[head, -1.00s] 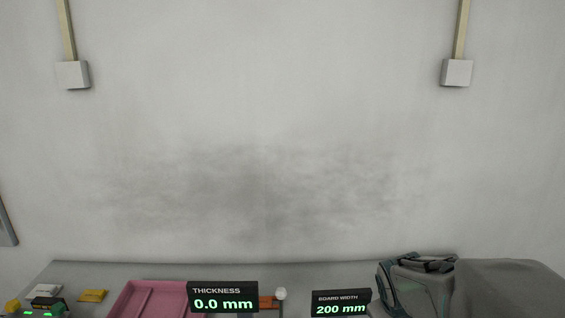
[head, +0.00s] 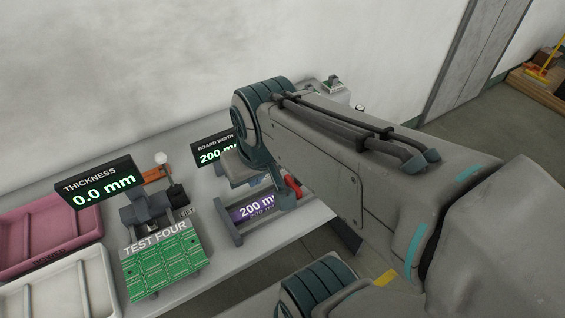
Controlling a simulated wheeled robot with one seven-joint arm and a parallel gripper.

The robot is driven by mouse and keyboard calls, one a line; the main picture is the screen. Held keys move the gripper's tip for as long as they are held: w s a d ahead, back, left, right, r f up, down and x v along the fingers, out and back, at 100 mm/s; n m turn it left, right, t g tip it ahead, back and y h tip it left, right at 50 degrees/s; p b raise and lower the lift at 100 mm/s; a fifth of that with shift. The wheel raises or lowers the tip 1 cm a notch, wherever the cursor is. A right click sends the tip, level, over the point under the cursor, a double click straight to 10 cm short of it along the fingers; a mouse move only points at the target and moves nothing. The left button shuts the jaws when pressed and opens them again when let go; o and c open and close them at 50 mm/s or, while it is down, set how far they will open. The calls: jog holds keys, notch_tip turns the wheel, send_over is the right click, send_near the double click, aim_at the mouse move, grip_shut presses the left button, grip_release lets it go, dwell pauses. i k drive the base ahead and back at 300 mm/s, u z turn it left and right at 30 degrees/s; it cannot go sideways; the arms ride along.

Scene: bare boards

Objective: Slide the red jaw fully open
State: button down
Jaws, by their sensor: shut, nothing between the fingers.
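The red jaw (head: 293,187) shows as a small red piece at the right end of a grey gauge (head: 228,224) on the bench. The gauge has a purple panel (head: 252,208) reading 200 mm. A black board width display (head: 210,151) behind it reads 200, its right part hidden by my arm. My gripper (head: 284,202) is shut and empty, low beside the red jaw. Whether it touches the jaw I cannot tell. My arm hides much of the gripper and part of the jaw.
Left of the gauge, a green board panel (head: 162,265) labelled TEST FOUR lies before a grey fixture. A thickness display (head: 95,188) reads 0.0 mm. Pink (head: 35,240) and white (head: 62,288) trays are at far left. The bench's front edge runs below the gauge.

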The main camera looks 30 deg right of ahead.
aim_at(294, 185)
jog(key=k, duration=0.5)
jog(key=z, duration=0.8)
jog(key=i, duration=0.5)
jog(key=u, duration=0.25)
